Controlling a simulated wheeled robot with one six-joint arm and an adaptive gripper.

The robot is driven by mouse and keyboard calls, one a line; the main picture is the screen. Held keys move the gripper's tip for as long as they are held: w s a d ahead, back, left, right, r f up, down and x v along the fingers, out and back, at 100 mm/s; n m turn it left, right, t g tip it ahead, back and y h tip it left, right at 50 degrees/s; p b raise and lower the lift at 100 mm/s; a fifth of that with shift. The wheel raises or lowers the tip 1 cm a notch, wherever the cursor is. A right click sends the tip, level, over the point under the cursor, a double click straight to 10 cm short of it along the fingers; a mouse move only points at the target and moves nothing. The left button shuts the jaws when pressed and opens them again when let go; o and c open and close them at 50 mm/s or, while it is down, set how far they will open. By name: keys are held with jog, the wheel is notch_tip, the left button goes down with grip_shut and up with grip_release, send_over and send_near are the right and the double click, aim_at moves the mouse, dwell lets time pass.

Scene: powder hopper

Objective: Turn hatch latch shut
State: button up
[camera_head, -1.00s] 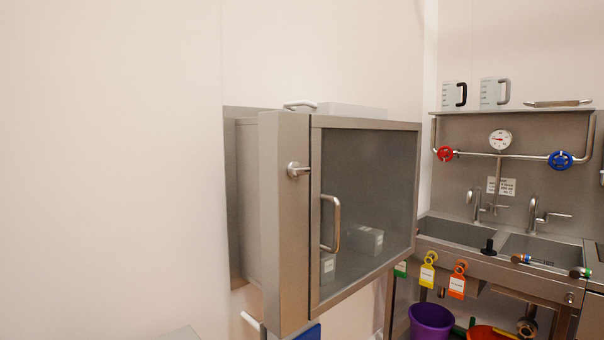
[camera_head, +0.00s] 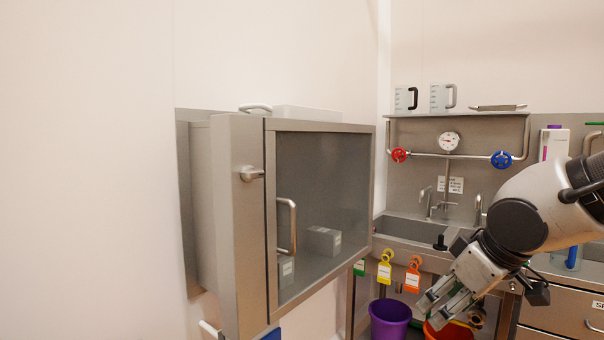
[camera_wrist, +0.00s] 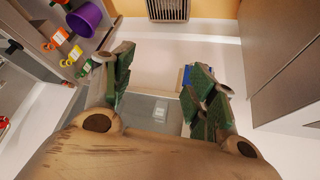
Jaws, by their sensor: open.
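The hatch (camera_head: 320,200) is a steel wall cabinet with a dark glass door in the middle of the head view. Its door looks closed, and two small boxes show through the glass. The hatch latch (camera_head: 251,173) is a small metal lever on the left frame post, pointing sideways to the right. A D-shaped door handle (camera_head: 290,227) is below it. My gripper (camera_head: 443,312) is at the lower right of the head view, well to the right of the latch and apart from the hatch. In the wrist view its fingers (camera_wrist: 162,88) are spread with nothing between them.
A sink bench (camera_head: 410,232) with red (camera_head: 399,155) and blue (camera_head: 501,159) valve wheels stands right of the hatch. Coloured tags (camera_head: 384,270) hang at its front. A purple bucket (camera_head: 389,318) is below. The wall left of the hatch is bare.

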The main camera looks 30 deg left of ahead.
jog(key=s+a+r+n+y, duration=0.1)
jog(key=a+r+y, duration=0.1)
jog(key=a, duration=0.7)
jog(key=s+a+r+n+y, duration=0.2)
jog(key=a+y, duration=0.1)
jog(key=a, duration=0.6)
jog(key=n+y, duration=0.1)
jog(key=y, duration=0.7)
send_near(258, 173)
jog(key=s+x, duration=0.1)
jog(key=x, duration=0.6)
jog(key=w+x, duration=0.1)
jog(key=x, duration=0.2)
jog(key=shift+d, duration=0.1)
jog(key=c, duration=1)
